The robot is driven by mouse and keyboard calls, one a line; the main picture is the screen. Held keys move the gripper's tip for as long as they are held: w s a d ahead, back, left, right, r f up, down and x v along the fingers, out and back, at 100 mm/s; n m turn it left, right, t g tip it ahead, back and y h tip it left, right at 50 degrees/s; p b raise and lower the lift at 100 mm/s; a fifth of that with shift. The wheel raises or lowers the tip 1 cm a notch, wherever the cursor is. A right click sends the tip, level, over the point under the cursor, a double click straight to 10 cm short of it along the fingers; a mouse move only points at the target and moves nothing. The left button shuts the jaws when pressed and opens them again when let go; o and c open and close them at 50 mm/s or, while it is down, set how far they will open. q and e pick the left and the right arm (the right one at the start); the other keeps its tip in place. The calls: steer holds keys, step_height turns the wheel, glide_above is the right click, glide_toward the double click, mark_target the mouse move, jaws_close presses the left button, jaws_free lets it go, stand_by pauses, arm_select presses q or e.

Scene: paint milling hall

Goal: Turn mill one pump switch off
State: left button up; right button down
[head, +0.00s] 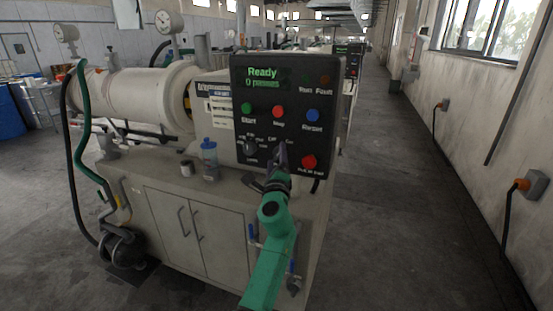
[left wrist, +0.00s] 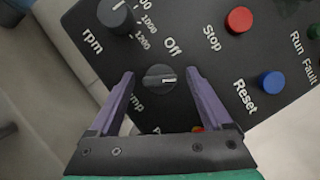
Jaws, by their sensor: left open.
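The pump switch (left wrist: 160,78) is a round black knob on the dark control panel (head: 243,122). Its white mark points right in the left wrist view, turned away from the "Off" label (left wrist: 172,46). My left gripper (head: 280,152) is open at the panel's lower middle. In the left wrist view its two purple fingers (left wrist: 160,74) stand on either side of the switch, with gaps showing. The pump label is partly covered by a finger. In the head view the gripper hides the switch. My right gripper is not in view.
The rpm knob (head: 250,147) sits just left of the gripper. A red stop button (head: 278,111), blue reset button (head: 313,115) and red lower-right button (head: 309,162) are nearby. The aisle at right is clear.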

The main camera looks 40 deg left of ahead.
arm_select(q)
jaws_close()
steer(key=shift+n, duration=0.3)
steer(key=n+g+p, duration=0.1)
steer(key=n+p, duration=0.2)
steer(key=shift+r, duration=0.2)
steer(key=n+g+h+p, duration=0.1)
steer(key=n+p, duration=0.1)
steer(key=n, duration=0.1)
steer(key=shift+r+n+g+p, duration=0.1)
steer(key=shift+n+g+p, duration=0.2)
steer(key=shift+p, duration=0.1)
steer(key=n+h+p, duration=0.1)
steer(key=n+p, duration=0.1)
steer(key=shift+n+p, duration=0.3)
steer(key=shift+p, duration=0.1)
steer(key=shift+n+g+h+p, duration=0.4)
steer(key=shift+n+p, duration=0.3)
steer(key=shift+p, duration=0.05)
steer(key=shift+f, duration=0.2)
